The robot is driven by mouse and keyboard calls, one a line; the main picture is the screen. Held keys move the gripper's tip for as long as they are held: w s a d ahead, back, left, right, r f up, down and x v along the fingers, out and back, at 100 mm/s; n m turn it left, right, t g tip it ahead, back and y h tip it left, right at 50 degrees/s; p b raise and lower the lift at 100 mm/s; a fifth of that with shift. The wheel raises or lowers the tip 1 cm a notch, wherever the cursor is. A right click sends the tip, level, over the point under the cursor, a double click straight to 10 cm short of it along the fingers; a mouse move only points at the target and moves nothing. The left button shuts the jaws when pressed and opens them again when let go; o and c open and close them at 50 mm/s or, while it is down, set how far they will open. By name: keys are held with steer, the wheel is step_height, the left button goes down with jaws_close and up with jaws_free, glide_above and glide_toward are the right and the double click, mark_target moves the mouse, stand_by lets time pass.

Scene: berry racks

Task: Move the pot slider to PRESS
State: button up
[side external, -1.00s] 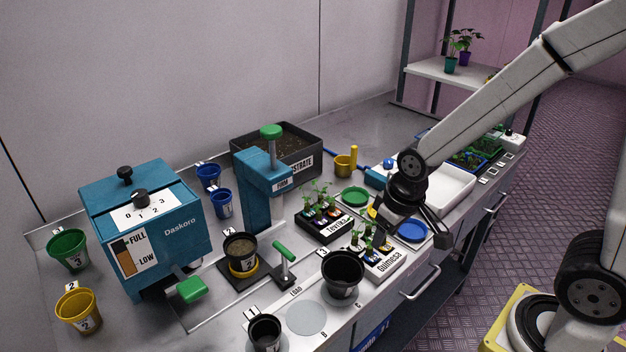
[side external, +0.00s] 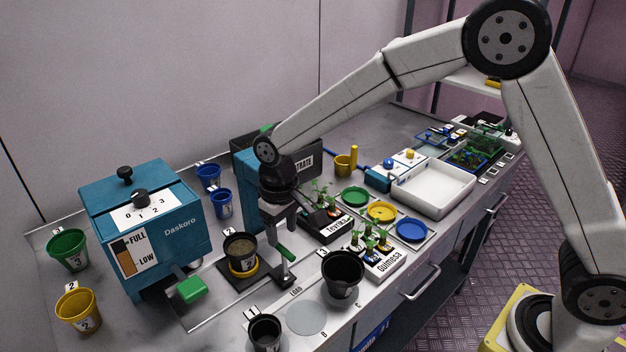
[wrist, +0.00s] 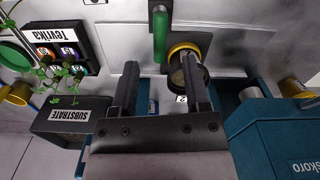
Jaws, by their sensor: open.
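The pot slider (side external: 262,283) is a dark plate near the LOAD marking, with an upright green-handled lever (side external: 285,252) at its right end. A dark pot (side external: 240,248) of soil, tagged 2, stands on it in a yellow ring. The teal press (side external: 247,180) stands behind, largely hidden by my wrist. My gripper (side external: 281,226) is open, pointing down just above and behind the green handle, apart from it as far as I can tell. In the wrist view, the green handle (wrist: 159,36) shows beyond the gap between my open fingers (wrist: 161,80), with the pot's yellow ring (wrist: 184,48) beside it.
The teal Daskoro dispenser (side external: 150,225) with its green paddle (side external: 192,289) is to the left. A black pot (side external: 342,272) stands in front right of the slider. The Tevrika (side external: 324,228) and Quimesa (side external: 378,264) seedling trays are close on the right.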

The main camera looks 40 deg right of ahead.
mark_target(284, 249)
steer(key=shift+f, duration=3.9)
jaws_close()
